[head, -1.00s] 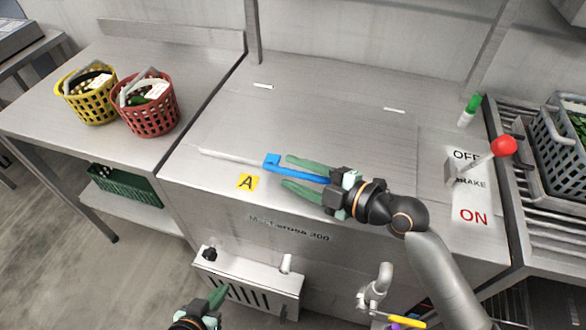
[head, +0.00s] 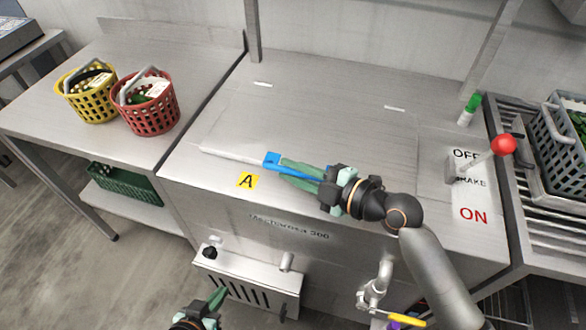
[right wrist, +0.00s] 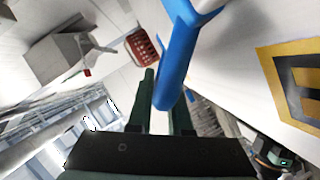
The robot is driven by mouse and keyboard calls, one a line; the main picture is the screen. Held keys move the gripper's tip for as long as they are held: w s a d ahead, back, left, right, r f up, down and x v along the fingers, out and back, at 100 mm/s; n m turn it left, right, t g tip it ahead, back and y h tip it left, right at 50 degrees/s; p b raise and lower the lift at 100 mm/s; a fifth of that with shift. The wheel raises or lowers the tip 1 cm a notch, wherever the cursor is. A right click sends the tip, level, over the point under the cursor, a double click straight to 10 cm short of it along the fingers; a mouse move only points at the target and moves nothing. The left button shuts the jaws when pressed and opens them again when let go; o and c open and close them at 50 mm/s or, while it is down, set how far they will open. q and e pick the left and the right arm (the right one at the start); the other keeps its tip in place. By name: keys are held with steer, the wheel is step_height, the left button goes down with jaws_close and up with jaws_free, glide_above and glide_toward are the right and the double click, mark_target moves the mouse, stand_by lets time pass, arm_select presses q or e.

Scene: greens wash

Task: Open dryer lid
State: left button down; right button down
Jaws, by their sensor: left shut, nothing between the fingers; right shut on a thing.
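The dryer lid (head: 320,120) is a flat metal panel in the top of the steel machine and lies closed in the head view. Its blue handle (head: 272,160) sticks out at the front edge, just above the yellow "A" label (head: 247,181). My right gripper (head: 284,171) is shut on the blue handle, with its fingers along the bar. The right wrist view shows the blue handle (right wrist: 177,60) between the two green fingers. My left gripper (head: 219,297) is low at the bottom edge of the head view, shut and empty, away from the lid.
Yellow (head: 90,100) and red (head: 148,113) baskets stand on the left table. A grey crate (head: 562,150) is at the far right.

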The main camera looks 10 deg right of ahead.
arm_select(q)
steer(key=shift+w+r, duration=0.2)
steer(key=shift+w, duration=0.05)
stand_by(0.3)
arm_select(e)
steer(key=shift+r, duration=0.1)
stand_by(0.5)
